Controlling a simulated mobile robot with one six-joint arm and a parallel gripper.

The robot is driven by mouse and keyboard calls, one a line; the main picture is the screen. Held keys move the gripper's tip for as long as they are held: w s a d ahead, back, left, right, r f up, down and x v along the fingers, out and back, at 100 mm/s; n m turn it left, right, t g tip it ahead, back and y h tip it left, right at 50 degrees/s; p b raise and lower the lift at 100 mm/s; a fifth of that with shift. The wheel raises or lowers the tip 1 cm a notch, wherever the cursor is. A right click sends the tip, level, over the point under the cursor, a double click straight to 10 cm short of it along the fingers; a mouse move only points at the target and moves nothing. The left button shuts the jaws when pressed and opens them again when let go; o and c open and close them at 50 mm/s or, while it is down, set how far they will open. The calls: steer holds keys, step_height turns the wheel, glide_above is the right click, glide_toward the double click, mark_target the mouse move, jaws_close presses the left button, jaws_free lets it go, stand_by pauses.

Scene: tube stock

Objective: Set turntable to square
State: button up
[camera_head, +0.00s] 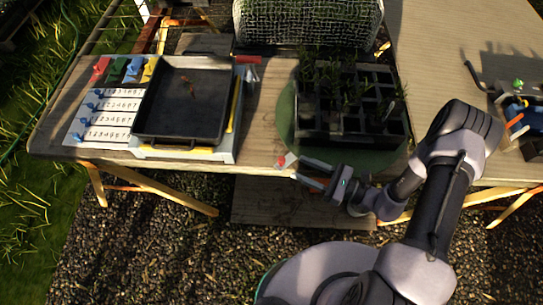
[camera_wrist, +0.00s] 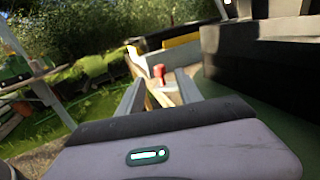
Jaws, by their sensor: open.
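The turntable (camera_head: 284,112) is a round green disc on the bench, bearing a black cell tray (camera_head: 345,138) with grassy seedlings. The tray's edges look nearly in line with the bench, with a slight skew. A small red-and-white piece (camera_head: 287,160) sticks out at the disc's front left. My gripper (camera_head: 302,169) is at the bench's front edge, just right of that piece, with fingers apart and pointing left. In the wrist view, a red peg (camera_wrist: 158,73) shows beyond the open fingers; I cannot tell whether it is that same piece. Contact is not clear.
A wire-mesh drum (camera_head: 305,22) stands behind the turntable. Another table (camera_head: 450,55) with tools is at right. Gravel lies in front.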

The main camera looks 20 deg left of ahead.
steer(key=a, duration=0.3)
steer(key=w+a+b, duration=0.1)
steer(key=a, duration=0.6)
steer(key=shift+w+a+b, duration=0.15)
steer(key=shift+w+b, duration=0.1)
steer(key=shift+b, duration=0.15)
jaws_close()
stand_by(0.7)
